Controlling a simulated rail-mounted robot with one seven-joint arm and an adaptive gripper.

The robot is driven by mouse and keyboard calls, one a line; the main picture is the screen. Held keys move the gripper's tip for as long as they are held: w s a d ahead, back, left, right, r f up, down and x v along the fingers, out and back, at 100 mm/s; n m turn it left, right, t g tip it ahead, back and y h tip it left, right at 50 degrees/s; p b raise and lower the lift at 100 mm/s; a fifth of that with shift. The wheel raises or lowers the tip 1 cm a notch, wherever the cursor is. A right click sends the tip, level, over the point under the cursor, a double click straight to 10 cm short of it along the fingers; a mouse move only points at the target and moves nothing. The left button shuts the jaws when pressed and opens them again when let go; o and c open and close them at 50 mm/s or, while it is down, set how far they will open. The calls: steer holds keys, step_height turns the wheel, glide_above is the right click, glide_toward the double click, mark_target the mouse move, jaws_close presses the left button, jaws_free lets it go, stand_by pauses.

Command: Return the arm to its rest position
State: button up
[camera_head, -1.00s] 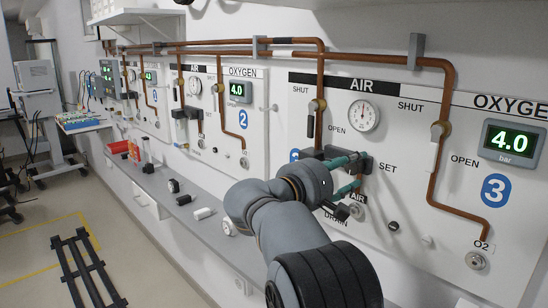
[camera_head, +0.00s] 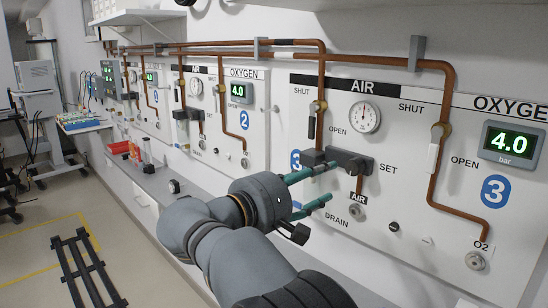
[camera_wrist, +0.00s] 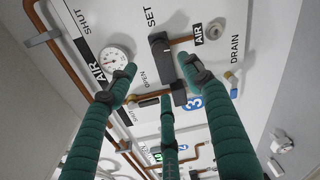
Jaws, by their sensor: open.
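My gripper (camera_head: 328,184) with its teal fingers is in front of panel 3, open and empty. Its fingers point at the dark AIR regulator block (camera_head: 348,162) below the AIR gauge. In the head view the upper finger's tip overlaps the block's lower edge; I cannot tell whether it touches. In the wrist view the spread teal fingers (camera_wrist: 157,88) reach toward the panel, with the dark block (camera_wrist: 160,52) between them. My grey arm comes up from the bottom of the head view.
Copper pipes (camera_head: 447,110), the AIR gauge (camera_head: 365,116) and the oxygen display (camera_head: 512,141) are on the wall panel. A grey shelf (camera_head: 150,184) runs along the wall below, with small items including a red bin (camera_head: 119,147). The floor at left holds a dark rack (camera_head: 82,268).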

steer(key=x, duration=1.1)
steer(key=shift+w+d+f, duration=0.1)
steer(key=shift+d+f, duration=0.25)
steer(key=shift+d, duration=0.1)
steer(key=shift+f+m+b, duration=0.1)
steer(key=shift+m+b, duration=0.55)
steer(key=shift+m, duration=0.25)
steer(key=m, duration=0.2)
steer(key=shift+a+m+b, duration=0.2)
steer(key=shift+m+b, duration=0.2)
steer(key=m, duration=0.3)
steer(key=shift+d+r, duration=0.15)
steer(key=shift+r, duration=0.05)
steer(key=m, duration=0.3)
steer(key=shift+r+m+t, duration=0.1)
steer(key=shift+m+t, duration=0.2)
steer(key=m+p, duration=0.1)
steer(key=m, duration=0.2)
steer(key=shift+m+p, duration=0.3)
steer(key=shift+m, duration=0.1)
steer(key=b, duration=0.2)
glide_toward(351, 170)
steer(key=shift+r+x, duration=0.25)
steer(key=shift+x, duration=0.8)
steer(key=shift+f+p, duration=0.1)
steer(key=shift+p, duration=0.25)
